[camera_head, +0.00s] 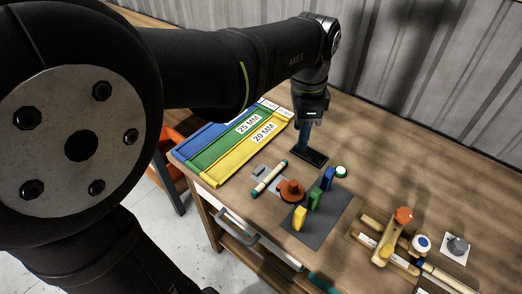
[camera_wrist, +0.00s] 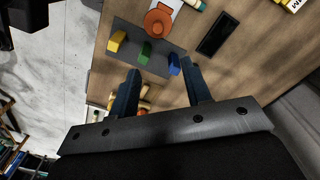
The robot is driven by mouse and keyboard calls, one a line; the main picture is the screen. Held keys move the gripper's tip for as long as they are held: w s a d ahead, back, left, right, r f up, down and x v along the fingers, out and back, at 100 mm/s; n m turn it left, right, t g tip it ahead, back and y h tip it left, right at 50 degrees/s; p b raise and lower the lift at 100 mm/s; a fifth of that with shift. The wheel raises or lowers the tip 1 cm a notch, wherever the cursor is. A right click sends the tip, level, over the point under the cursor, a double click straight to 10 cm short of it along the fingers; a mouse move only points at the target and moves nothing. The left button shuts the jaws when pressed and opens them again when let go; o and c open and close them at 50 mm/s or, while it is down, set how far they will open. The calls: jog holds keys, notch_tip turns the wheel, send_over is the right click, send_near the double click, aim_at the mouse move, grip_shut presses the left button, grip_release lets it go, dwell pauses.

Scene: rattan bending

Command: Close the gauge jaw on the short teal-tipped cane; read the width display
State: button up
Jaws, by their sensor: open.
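The short pale cane (camera_head: 269,178) with teal tips lies across or beside a light grey plate (camera_head: 259,171) near the table's front edge; I cannot tell if it rests in a jaw. A teal tip also shows at the top of the wrist view (camera_wrist: 198,4). Beside it is an orange round piece with a knob (camera_head: 291,189), also in the wrist view (camera_wrist: 158,22). A flat black rectangle (camera_head: 318,159) lies behind; no reading shows on it. My gripper (camera_head: 304,146) is open and empty above the table near this rectangle; its two fingers show in the wrist view (camera_wrist: 162,70).
A dark mat (camera_head: 329,222) holds yellow (camera_head: 300,217), green (camera_head: 315,198) and blue (camera_head: 328,179) blocks. Coloured strips (camera_head: 225,150) labelled 25 MM and 20 MM lie left. A wooden clamp-like piece (camera_head: 387,245) stands right. The table behind the mat is mostly clear.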

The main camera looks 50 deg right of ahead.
notch_tip(320, 180, down, 2)
jog(key=n, duration=0.6)
send_near(295, 182)
notch_tip(295, 182, down, 10)
jog(key=shift+f, duration=0.1)
jog(key=shift+c, duration=0.4)
